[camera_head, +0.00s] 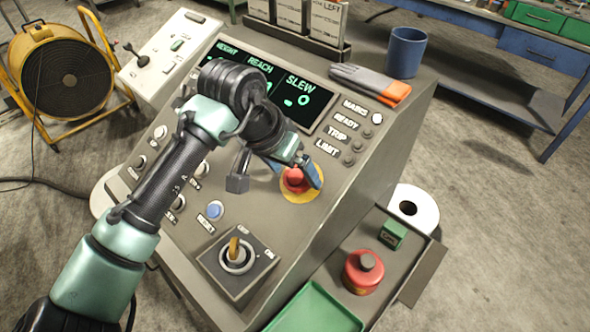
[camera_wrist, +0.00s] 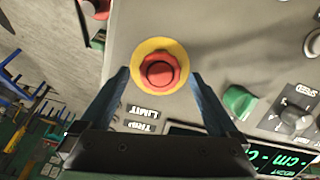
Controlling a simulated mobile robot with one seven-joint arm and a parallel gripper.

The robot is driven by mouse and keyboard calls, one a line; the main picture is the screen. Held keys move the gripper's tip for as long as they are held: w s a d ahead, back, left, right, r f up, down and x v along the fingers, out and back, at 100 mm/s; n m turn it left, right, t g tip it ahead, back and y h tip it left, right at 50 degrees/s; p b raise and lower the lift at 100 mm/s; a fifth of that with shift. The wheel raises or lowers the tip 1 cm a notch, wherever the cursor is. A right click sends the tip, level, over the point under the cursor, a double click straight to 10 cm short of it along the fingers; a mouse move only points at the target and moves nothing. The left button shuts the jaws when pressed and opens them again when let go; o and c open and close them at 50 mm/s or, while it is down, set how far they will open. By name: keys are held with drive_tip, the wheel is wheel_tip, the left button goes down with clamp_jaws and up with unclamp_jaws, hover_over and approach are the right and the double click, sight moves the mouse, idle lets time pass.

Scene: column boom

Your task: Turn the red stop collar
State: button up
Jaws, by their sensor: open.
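The red stop collar (camera_head: 294,179) sits on a yellow disc (camera_head: 300,194) on the sloped console panel, right of its middle. In the wrist view the collar (camera_wrist: 160,71) is a scalloped red ring around a round red centre, with the yellow disc (camera_wrist: 143,49) around it. My gripper (camera_head: 300,180) is at the collar, and its blue fingers partly cover it in the head view. In the wrist view my gripper (camera_wrist: 160,75) is open, with one finger on each side of the collar. Gaps show between the fingers and the collar; finger height above the panel is unclear.
A green knob (camera_wrist: 238,102) is close to one finger in the wrist view. A side shelf holds a red canister (camera_head: 362,273) and a green block (camera_head: 392,235).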

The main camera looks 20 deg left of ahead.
drive_tip(key=shift+x, duration=0.8)
drive_tip(key=c, duration=1.4)
drive_tip(key=shift+m, duration=0.3)
drive_tip(key=m, duration=0.4)
drive_tip(key=shift+d+y, duration=0.15)
drive_tip(key=shift+y, duration=0.15)
drive_tip(key=m+b, duration=0.2)
drive_tip(key=m, duration=0.2)
drive_tip(key=shift+s+m+t+y, duration=0.15)
drive_tip(key=shift+m+t+y, duration=0.15)
drive_tip(key=shift+t, duration=0.1)
